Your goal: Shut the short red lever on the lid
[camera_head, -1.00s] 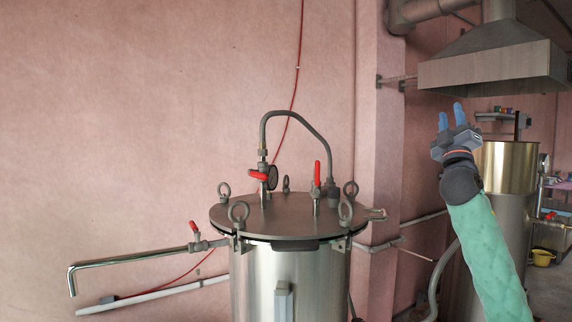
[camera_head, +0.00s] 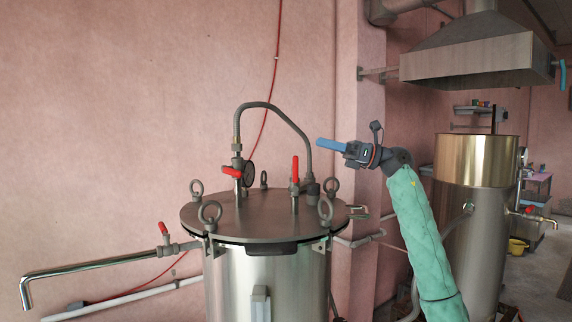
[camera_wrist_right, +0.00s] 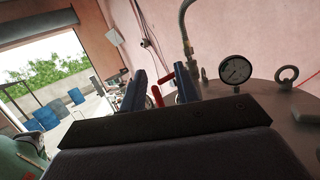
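The steel lid (camera_head: 262,222) tops a round tank. On it, a red lever (camera_head: 232,172) lies about level on a valve by the pressure gauge (camera_head: 249,172). A second red lever (camera_head: 295,168) stands upright on a valve to its right. Which one counts as the short one I cannot tell for sure. My right gripper (camera_head: 325,144) is in the air right of and above the upright lever, pointing left. In the wrist view its two blue fingers (camera_wrist_right: 160,88) are apart and empty, with red lever parts (camera_wrist_right: 157,97) showing beyond, between them. My left gripper is not in view.
A bent grey pipe (camera_head: 270,106) arches over the lid. Several ring bolts, one of them at the front right (camera_head: 325,209), stand around its rim. A side pipe (camera_head: 90,263) with its own red lever (camera_head: 163,228) sticks out left. A brass-topped tank (camera_head: 475,160) stands right.

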